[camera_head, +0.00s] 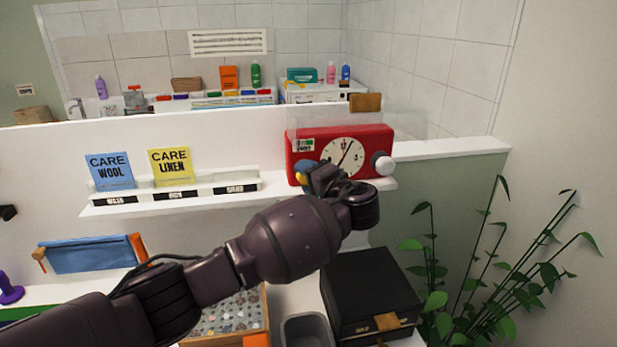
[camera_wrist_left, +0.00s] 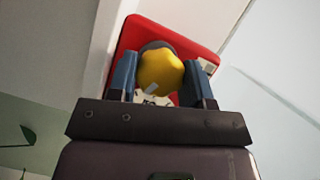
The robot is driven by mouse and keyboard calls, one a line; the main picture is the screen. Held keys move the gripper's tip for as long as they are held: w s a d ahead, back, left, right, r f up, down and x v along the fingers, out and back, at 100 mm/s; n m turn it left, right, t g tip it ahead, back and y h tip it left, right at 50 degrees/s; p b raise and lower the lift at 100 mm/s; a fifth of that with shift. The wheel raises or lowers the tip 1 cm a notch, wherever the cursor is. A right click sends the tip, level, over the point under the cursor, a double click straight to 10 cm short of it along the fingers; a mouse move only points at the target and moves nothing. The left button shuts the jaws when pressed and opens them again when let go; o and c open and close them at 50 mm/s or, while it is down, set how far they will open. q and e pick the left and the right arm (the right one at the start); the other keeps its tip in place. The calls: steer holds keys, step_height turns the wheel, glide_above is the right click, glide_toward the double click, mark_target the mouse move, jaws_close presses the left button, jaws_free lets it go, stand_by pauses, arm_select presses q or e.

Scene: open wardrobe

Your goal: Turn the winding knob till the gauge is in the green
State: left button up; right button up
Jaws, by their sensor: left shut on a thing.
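A red clock box (camera_head: 372,141) stands on the white ledge, with a round white dial (camera_head: 342,151) and a white knob (camera_head: 383,164) at its right end. A small white and green panel (camera_head: 303,145) sits at its upper left; it is too small to read. A yellow winding knob (camera_head: 300,167) shows at the lower left front, partly hidden by my left gripper (camera_head: 308,174). In the left wrist view, the fingers of my left gripper (camera_wrist_left: 162,80) are shut on the yellow knob (camera_wrist_left: 160,73), one on each side. The red box (camera_wrist_left: 150,32) shows behind it. My right gripper is out of view.
A blue card (camera_head: 110,171) and a yellow card (camera_head: 172,167) stand in a labelled rack left of the clock. Below are a black box (camera_head: 368,290), a grey bin (camera_head: 306,330) and a tray of small items (camera_head: 235,312). A leafy plant (camera_head: 500,270) stands at right.

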arm_select(q)
steer(key=m+t, duration=0.1)
steer(key=m, duration=0.2)
steer(key=m+t+y, duration=0.1)
steer(key=m, duration=0.3)
steer(key=shift+f+t, duration=0.15)
steer(key=shift+t, duration=0.15)
steer(key=m+t, duration=0.1)
steer(key=m, duration=0.3)
steer(key=m+t+h, duration=0.1)
steer(key=m+t, duration=0.1)
steer(key=m, duration=0.1)
steer(key=shift+f+m, duration=0.1)
steer(key=shift+m, duration=0.3)
steer(key=m+t+h, duration=0.1)
steer(key=m+h, duration=0.1)
steer(key=m, duration=0.2)
steer(key=m+t+h, duration=0.1)
steer(key=m+h, duration=0.1)
steer(key=m, duration=0.3)
steer(key=shift+a+p, duration=0.15)
steer(key=shift+p, duration=0.15)
steer(key=m+h, duration=0.2)
steer(key=m, duration=0.2)
steer(key=m+h, duration=0.3)
steer(key=m, duration=0.2)
steer(key=shift+f, duration=0.1)
steer(key=shift+m, duration=0.4)
steer(key=o, duration=0.9)
